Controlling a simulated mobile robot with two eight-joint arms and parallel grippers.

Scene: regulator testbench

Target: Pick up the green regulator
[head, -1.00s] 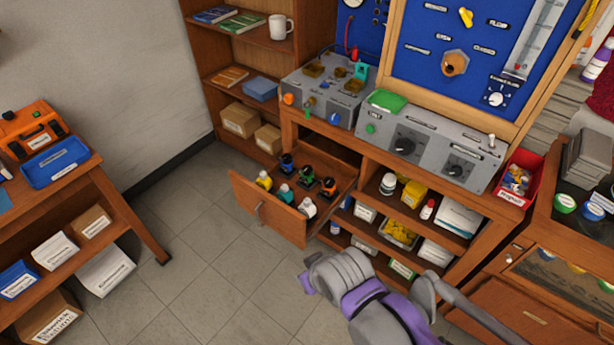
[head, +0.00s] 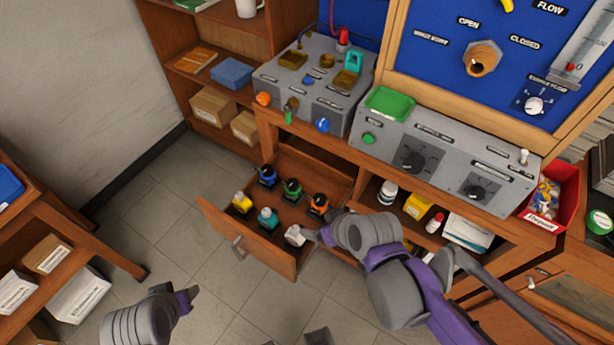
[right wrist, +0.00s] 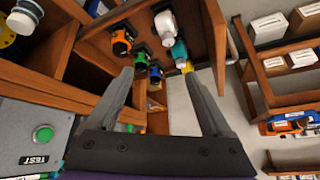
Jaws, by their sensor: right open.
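The green regulator (head: 291,188) stands in the open wooden drawer (head: 222,229), in the back row between a blue regulator (head: 266,176) and an orange regulator (head: 318,204). My right gripper (head: 322,234) is at the drawer's right front corner, close to the white regulator (head: 294,237); its fingers are hard to make out there. In the right wrist view the right gripper (right wrist: 160,75) is open and empty. The green regulator (right wrist: 140,63) shows beyond the left finger, partly hidden by it. My left gripper (head: 188,298) is low at the left, away from the drawer; its jaws are unclear.
A yellow regulator (head: 242,203) and a teal regulator (head: 267,218) share the drawer's front row with the white one. The bench with grey control panels (head: 430,160) rises behind, above open shelves. A side table (head: 60,225) stands left. The floor between is clear.

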